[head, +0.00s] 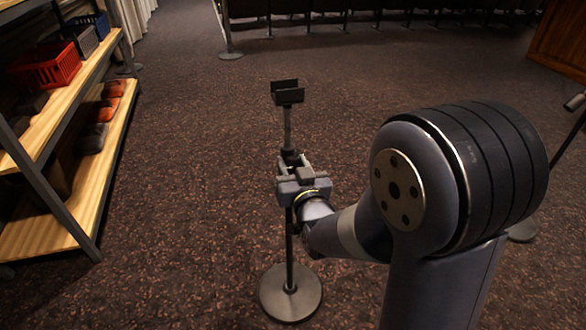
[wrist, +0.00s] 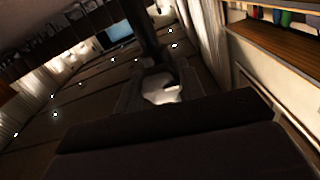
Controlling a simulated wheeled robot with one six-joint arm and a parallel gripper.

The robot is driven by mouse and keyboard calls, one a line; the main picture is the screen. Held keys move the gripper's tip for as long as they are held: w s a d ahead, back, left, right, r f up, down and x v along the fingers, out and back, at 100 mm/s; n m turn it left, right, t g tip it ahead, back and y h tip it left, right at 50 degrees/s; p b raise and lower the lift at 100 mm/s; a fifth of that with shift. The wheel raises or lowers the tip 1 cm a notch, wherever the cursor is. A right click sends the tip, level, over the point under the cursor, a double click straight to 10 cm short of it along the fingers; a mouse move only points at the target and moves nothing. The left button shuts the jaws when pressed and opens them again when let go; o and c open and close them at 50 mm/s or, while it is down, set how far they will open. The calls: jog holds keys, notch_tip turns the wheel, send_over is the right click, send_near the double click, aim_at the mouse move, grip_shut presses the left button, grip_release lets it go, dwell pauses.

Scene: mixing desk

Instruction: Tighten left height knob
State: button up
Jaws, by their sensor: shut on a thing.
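My gripper (head: 292,165) is at the pole's mid-height, shut on the height knob there. The knob is hidden by my fingers in the head view. In the wrist view, a pale rounded piece (wrist: 161,90), seemingly the knob, shows beyond the dark gripper body, with the dark pole (wrist: 142,35) behind it. How far the knob is turned cannot be seen.
A wooden shelf rack (head: 45,232) stands at the left with a red basket (head: 46,68) and orange items (head: 108,108). Another stand's base (head: 522,230) shows at right, partly behind my arm. Dark seats line the back. Carpet around the left stand is clear.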

jog(key=o, duration=1)
jog(key=p+v, duration=0.1)
jog(key=v, duration=0.9)
jog(key=shift+s, duration=0.35)
